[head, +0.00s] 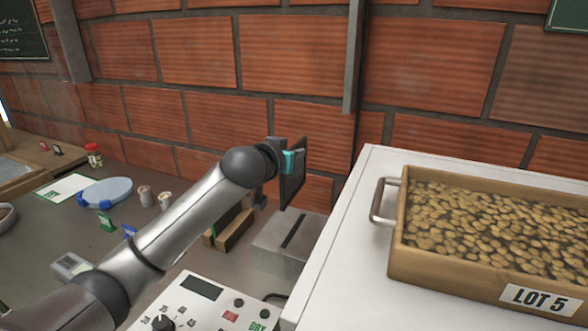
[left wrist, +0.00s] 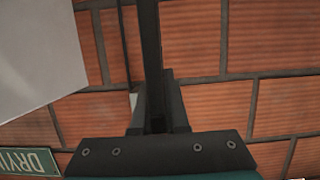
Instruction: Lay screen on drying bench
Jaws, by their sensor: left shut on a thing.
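My left gripper (head: 292,172) is raised in front of the brick wall, above a slotted grey box; its dark plate and teal part show, but its fingertips are hidden in the head view. In the left wrist view the gripper (left wrist: 157,92) is shut on a thin dark bar (left wrist: 150,38). The bar runs from between the fingers to the top edge. I take it for part of the screen; its mesh does not show. I cannot pick out the drying bench for certain. My right gripper is not in view.
A wooden tray (head: 437,265) of beans marked "LOT 5" stands on a white top (head: 345,255) at right. The slotted grey box (head: 275,257) and a control panel (head: 208,303) are below my arm. A blue-lidded dish (head: 106,191) and small jars stand at left.

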